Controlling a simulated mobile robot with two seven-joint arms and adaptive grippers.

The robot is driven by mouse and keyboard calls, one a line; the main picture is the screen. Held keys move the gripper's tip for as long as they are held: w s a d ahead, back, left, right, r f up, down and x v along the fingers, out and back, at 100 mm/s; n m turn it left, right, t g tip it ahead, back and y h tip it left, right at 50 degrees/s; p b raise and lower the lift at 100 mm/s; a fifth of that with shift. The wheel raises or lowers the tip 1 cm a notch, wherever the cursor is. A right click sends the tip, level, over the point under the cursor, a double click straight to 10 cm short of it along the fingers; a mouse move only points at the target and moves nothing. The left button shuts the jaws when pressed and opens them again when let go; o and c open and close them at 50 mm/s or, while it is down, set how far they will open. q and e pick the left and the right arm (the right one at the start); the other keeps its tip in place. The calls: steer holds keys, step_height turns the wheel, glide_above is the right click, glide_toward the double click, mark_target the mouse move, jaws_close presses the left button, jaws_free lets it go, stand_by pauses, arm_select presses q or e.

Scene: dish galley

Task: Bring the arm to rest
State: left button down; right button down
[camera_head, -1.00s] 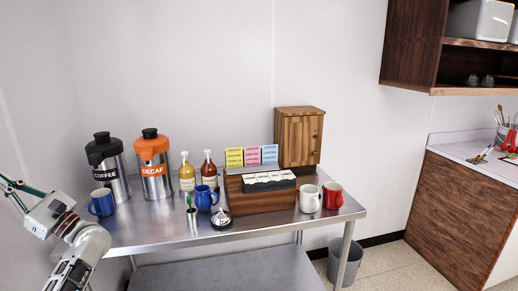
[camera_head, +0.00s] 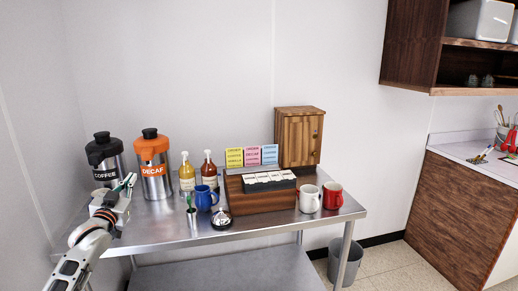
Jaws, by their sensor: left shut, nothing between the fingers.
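My left arm comes in from the left, and its left gripper (camera_head: 130,181) is shut and empty. In the head view it shows in front of the black-topped coffee pot (camera_head: 104,150) and beside the orange-topped decaf pot (camera_head: 153,165). I cannot tell how far above the table it is. The gripper and wrist cover the place of the left blue mug. My right gripper is not in view.
A steel table (camera_head: 265,222) carries two syrup bottles (camera_head: 208,172), a blue mug (camera_head: 204,198), a steel cup (camera_head: 193,216), a bell (camera_head: 221,219), a wooden box (camera_head: 262,200), a white mug (camera_head: 309,198) and a red mug (camera_head: 332,196). A grey bin (camera_head: 345,265) stands on the floor.

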arm_select(q)
steer(key=s+d+f+m+g, duration=0.1)
steer(key=s+d+f+g, duration=0.15)
steer(key=s+f, duration=0.55)
steer(key=s+d+f+m+g+h, duration=0.1)
steer(key=s+d+f, duration=0.3)
steer(key=f, duration=0.8)
steer(key=s+d+f+m+g, duration=0.1)
steer(key=s+d+f+g, duration=0.15)
steer(key=s+f, duration=0.55)
steer(key=s+d+f+g, duration=0.1)
steer(key=s+d+f, duration=0.2)
steer(key=s, duration=0.6)
steer(key=s+d+f+n+g+h, duration=0.1)
steer(key=s+d+f, duration=0.3)
steer(key=s+f, duration=0.3)
steer(key=s+d+f+g, duration=0.1)
steer(key=s+d+f, duration=0.3)
steer(key=s, duration=0.8)
steer(key=shift+f+n+h, duration=0.3)
steer(key=shift+f, duration=0.15)
